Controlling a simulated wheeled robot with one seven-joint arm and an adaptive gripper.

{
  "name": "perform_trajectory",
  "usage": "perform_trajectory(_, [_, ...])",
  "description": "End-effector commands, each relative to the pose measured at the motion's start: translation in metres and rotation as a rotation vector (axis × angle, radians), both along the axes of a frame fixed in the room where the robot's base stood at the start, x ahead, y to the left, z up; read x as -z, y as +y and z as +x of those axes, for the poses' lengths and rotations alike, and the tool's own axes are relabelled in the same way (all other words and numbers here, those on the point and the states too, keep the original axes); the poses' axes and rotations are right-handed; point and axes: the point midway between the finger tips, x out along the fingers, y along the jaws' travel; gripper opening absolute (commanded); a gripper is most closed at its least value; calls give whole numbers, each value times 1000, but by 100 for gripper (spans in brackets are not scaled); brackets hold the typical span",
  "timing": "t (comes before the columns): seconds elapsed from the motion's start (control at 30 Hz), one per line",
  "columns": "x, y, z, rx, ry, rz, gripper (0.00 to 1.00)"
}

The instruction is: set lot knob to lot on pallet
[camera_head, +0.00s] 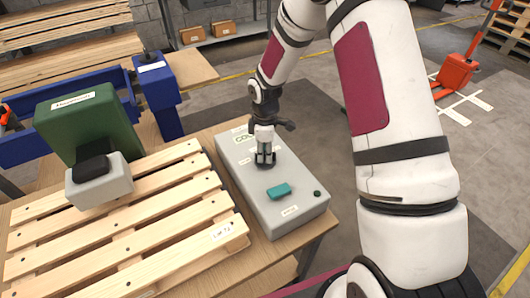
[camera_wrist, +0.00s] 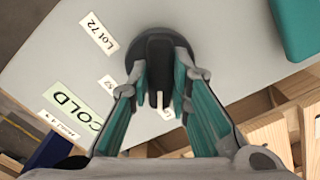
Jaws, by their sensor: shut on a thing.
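The grey control box (camera_head: 301,207) stands beside the wooden pallet (camera_head: 150,213). The pallet's front corner carries a small white label (camera_head: 222,231) that seems to read Lot 72. My gripper (camera_head: 265,158) points down onto the box. In the wrist view my gripper (camera_wrist: 161,85) has its fingers shut on both sides of the black knob (camera_wrist: 158,48). The knob's white pointer line points toward the bottom of that view. A Lot 72 label (camera_wrist: 99,33) lies to the knob's upper left. Other labels near the knob are partly hidden by the fingers.
A green COLD label (camera_wrist: 72,105) is on the box. A green machine with a grey front (camera_head: 85,125) stands over the pallet.

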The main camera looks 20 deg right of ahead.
Motion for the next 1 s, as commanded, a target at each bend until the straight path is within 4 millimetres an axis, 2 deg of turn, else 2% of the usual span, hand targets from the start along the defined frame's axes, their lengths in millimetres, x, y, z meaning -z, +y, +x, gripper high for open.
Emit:
perform_trajectory(0.27, [0,0,1,196,-1,-2,0])
perform_trajectory(1.0, [0,0,1,900,-1,-1,0])
